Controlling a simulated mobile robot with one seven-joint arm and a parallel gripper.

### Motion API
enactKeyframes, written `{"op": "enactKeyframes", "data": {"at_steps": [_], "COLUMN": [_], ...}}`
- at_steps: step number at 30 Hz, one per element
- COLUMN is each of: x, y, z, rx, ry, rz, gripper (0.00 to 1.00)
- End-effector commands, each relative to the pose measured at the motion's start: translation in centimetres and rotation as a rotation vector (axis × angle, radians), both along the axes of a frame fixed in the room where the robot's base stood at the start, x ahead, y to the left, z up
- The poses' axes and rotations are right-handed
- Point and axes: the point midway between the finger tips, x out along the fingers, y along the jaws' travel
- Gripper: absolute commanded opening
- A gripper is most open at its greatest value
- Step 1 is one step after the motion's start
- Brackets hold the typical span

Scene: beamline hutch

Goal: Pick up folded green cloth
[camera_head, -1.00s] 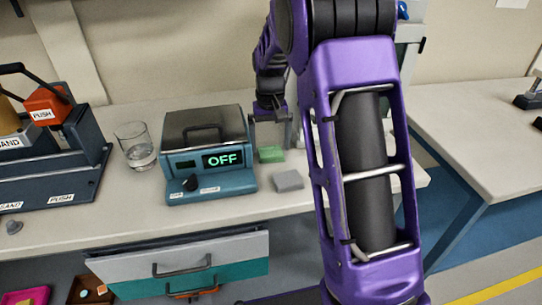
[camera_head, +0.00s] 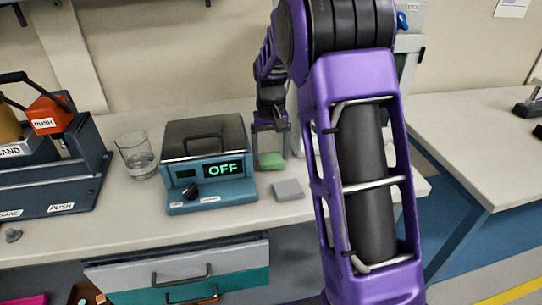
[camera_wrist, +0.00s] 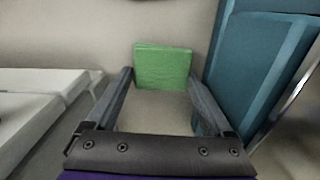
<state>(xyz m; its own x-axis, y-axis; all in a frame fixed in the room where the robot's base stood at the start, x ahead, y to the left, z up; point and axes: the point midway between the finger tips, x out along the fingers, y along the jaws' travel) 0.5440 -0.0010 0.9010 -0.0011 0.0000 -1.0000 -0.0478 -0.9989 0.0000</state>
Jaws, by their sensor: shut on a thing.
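The folded green cloth (camera_head: 271,160) is a small flat square at the counter, just right of the teal box with the OFF display. My gripper (camera_head: 271,150) is over it, fingers pointing down on either side. In the wrist view the green cloth (camera_wrist: 163,67) sits between the fingertips of my gripper (camera_wrist: 162,78), and they are shut on it. I cannot tell clearly whether its underside touches the counter.
The teal box (camera_head: 207,168) stands close left of the cloth. A grey flat square (camera_head: 288,189) lies just in front. A glass (camera_head: 137,156) and a sanding machine (camera_head: 55,165) stand farther left. An open drawer (camera_head: 180,278) juts out below the counter.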

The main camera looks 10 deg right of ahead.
Motion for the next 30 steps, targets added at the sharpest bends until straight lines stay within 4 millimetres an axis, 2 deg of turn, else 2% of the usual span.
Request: {"op": "enactKeyframes", "data": {"at_steps": [5, 12, 18, 24, 30], "x": [0.1, 0.1, 0.1, 0.0, 0.0], "y": [0.0, 0.0, 0.0, 0.0, 0.0], "z": [4.0, 10.7, 14.9, 16.9, 17.3], "rx": [0.001, 0.000, 0.000, 0.000, 0.000], "ry": [-0.006, -0.006, -0.005, -0.001, -0.001], "rz": [0.000, 0.000, 0.000, 0.000, 0.000], "gripper": [0.26, 0.26, 0.26, 0.26, 0.26]}}
